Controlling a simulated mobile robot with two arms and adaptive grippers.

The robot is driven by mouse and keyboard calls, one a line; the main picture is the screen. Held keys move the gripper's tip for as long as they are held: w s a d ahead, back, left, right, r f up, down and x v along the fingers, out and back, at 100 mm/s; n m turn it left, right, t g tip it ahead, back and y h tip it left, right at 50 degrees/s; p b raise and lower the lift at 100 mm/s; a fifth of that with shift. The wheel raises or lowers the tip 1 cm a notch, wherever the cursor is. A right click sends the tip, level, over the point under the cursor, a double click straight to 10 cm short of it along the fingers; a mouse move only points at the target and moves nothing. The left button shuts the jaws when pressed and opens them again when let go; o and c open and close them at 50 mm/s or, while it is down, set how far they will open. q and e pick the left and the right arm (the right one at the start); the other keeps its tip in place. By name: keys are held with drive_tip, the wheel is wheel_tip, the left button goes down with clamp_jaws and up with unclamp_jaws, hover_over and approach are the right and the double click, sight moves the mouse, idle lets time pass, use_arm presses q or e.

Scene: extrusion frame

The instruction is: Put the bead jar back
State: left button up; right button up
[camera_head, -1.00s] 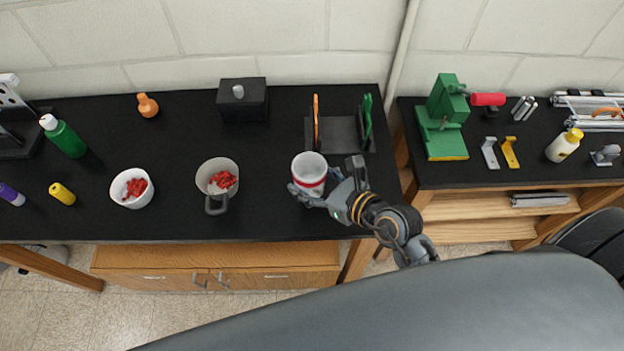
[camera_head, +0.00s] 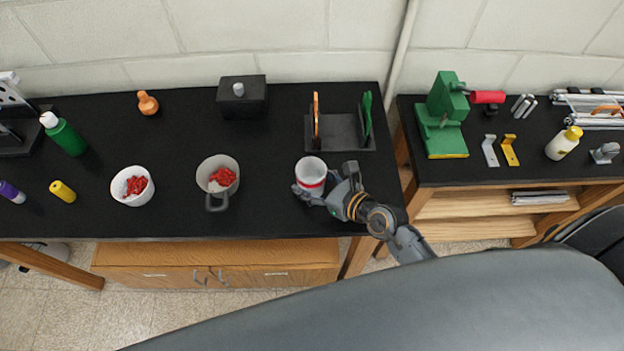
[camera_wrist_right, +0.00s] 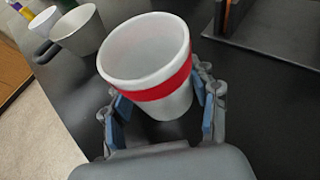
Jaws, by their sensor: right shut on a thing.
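The bead jar is a white cup with a red band (camera_head: 311,178), at the right part of the black bench in the head view. It also shows in the right wrist view (camera_wrist_right: 165,92), upright or nearly so, and looks empty inside. My right gripper (camera_head: 318,193) is shut on it, with one finger on each side of its wall. In the head view the jar is at or just above the bench top; I cannot tell if it touches. My left gripper is not in view.
A grey mug (camera_head: 217,183) and a white bowl (camera_head: 118,188), both holding red pieces, stand left of the jar. A dark rack (camera_head: 340,132) with orange and green tools stands behind it. A black box (camera_head: 243,100) is at the back. Bare bench lies between mug and jar.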

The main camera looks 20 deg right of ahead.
drive_tip(key=o, duration=1.2)
drive_tip(key=shift+r, duration=0.2)
drive_tip(key=shift+s+d, duration=0.2)
drive_tip(key=shift+s, duration=0.1)
drive_tip(key=b+v, duration=0.2)
drive_tip(key=v, duration=0.8)
drive_tip(key=shift+s+d, duration=0.1)
drive_tip(key=shift+s, duration=0.1)
drive_tip(key=shift+s+d+r, duration=0.2)
drive_tip(key=shift+s+r, duration=0.1)
